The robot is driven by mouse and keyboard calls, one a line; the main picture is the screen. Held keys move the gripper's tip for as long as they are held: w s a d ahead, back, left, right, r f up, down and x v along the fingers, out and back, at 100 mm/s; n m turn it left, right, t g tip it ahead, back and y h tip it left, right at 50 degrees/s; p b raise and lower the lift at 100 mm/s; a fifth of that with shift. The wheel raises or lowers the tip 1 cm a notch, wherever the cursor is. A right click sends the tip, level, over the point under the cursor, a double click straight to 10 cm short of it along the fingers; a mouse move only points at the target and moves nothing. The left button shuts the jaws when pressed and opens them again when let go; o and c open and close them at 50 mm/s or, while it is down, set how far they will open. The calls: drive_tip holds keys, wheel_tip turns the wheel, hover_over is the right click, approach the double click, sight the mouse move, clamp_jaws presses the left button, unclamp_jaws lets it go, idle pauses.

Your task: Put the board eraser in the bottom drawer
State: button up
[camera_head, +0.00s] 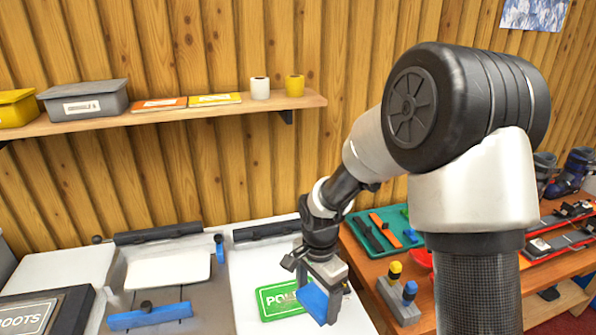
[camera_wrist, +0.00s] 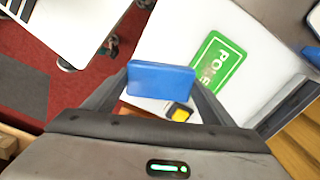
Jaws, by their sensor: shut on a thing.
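My gripper (camera_head: 318,290) is shut on a flat blue block, seemingly the board eraser (camera_head: 312,303), above the white bench top. In the wrist view the blue board eraser (camera_wrist: 161,79) sits between the two fingers of my gripper (camera_wrist: 165,95). The fingers hide its ends. A green sign (camera_head: 277,299) lies on the bench behind and left of the gripper; it also shows in the wrist view (camera_wrist: 217,64). I cannot make out the bottom drawer in either view.
A small yellow and black object (camera_wrist: 180,112) shows beyond the eraser. A block with yellow and blue knobs (camera_head: 399,299) and a green tray (camera_head: 384,231) stand on the wooden table at right. A shelf (camera_head: 225,110) with boxes and rolls runs along the wall.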

drive_tip(key=d+r+n+p, duration=0.4)
drive_tip(key=d+r+n, duration=0.2)
drive_tip(key=d+n, duration=0.3)
drive_tip(key=shift+d+r+n, duration=0.2)
drive_tip(key=shift+d+n, duration=0.2)
drive_tip(key=shift+n, duration=0.5)
drive_tip(key=shift+a, duration=0.1)
